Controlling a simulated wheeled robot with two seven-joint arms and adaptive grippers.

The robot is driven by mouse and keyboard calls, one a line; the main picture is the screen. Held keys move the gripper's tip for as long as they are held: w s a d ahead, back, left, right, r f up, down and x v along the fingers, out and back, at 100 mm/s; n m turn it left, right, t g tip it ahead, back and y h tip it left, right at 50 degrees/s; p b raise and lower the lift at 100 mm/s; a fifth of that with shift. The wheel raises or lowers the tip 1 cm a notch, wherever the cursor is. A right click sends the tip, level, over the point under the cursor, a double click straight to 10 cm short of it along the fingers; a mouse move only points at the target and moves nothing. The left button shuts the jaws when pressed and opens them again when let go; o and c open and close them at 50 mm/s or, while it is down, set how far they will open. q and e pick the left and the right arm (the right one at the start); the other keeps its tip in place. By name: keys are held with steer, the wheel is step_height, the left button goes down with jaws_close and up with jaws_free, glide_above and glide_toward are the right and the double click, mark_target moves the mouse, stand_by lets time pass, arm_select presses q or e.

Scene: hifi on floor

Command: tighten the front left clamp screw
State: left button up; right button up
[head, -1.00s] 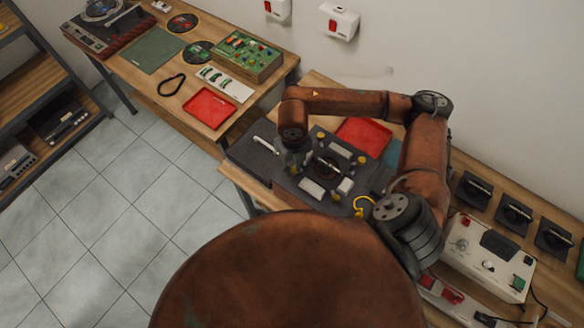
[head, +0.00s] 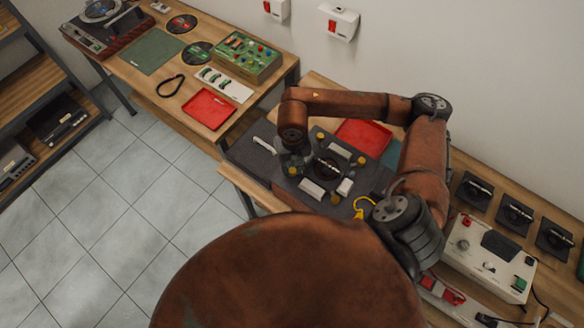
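A dark fixture plate (head: 322,206) lies on the workbench at the picture's centre. A round black part (head: 328,170) sits in its middle, with pale clamp blocks (head: 311,189) around it. My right gripper (head: 292,163) points down over the plate's left side, close to the left yellow knob. The fingertips are small and dark, so their opening and any contact cannot be told. Part of the plate's left side is hidden behind it. My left gripper is not in view.
A red tray (head: 364,135) lies behind the plate, and a yellow hooked object (head: 362,207) lies at its near right. A white control box (head: 488,258) stands at the right. A second table with a green circuit board (head: 246,57) and another red tray (head: 209,109) is at the upper left.

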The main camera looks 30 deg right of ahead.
mark_target(293, 171)
steer(key=o, duration=0.4)
steer(key=shift+c, duration=0.2)
steer(key=shift+r, duration=0.1)
steer(key=shift+w+r, duration=0.1)
step_height(293, 171, up, 12)
stand_by(0.6)
